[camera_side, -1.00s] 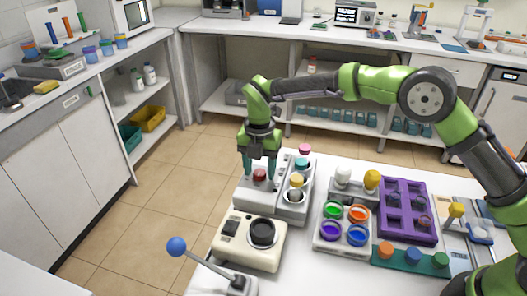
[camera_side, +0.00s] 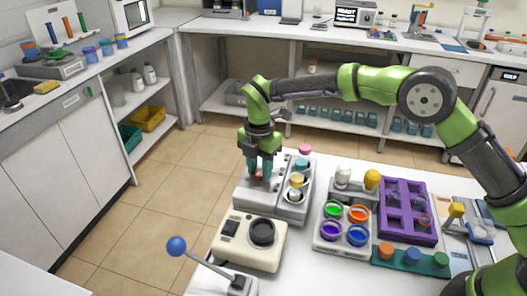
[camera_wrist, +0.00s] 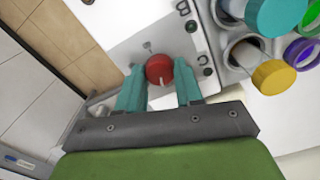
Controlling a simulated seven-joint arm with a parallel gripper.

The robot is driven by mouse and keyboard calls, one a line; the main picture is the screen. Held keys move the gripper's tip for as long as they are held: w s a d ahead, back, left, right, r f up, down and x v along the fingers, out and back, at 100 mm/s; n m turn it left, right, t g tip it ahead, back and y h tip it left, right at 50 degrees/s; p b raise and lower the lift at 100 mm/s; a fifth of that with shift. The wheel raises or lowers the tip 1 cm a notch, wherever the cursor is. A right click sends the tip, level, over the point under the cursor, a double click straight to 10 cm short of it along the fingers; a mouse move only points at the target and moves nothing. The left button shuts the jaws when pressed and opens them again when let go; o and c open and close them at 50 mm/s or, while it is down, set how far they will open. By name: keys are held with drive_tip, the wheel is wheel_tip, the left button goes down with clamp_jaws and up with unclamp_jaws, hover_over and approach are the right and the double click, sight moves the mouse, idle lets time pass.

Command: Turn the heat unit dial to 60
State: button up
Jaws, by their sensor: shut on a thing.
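The red dial (camera_wrist: 159,69) sits on the pale panel of a grey-white unit (camera_side: 246,196). A short white pointer mark shows on its lower edge in the wrist view. My gripper (camera_side: 261,173) points down over this unit, with its two teal fingers shut on the red dial. In the wrist view the fingers flank the dial left and right. In the side view the fingers mostly hide the dial. Dark letters show on the panel, but I cannot read a 60.
Vials with yellow (camera_side: 297,181) and teal (camera_side: 301,163) caps stand close on the unit's right side. A cream device with a black round top (camera_side: 262,233) and a blue-ball lever (camera_side: 176,246) stand nearer the camera. Colored dishes and a purple rack (camera_side: 407,224) lie right.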

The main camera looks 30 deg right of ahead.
drive_tip(key=m, duration=0.4)
drive_tip(key=shift+m, duration=0.3)
drive_tip(key=m, duration=0.3)
drive_tip(key=shift+m, duration=0.4)
drive_tip(key=m, duration=2)
drive_tip(key=shift+m, duration=1.9)
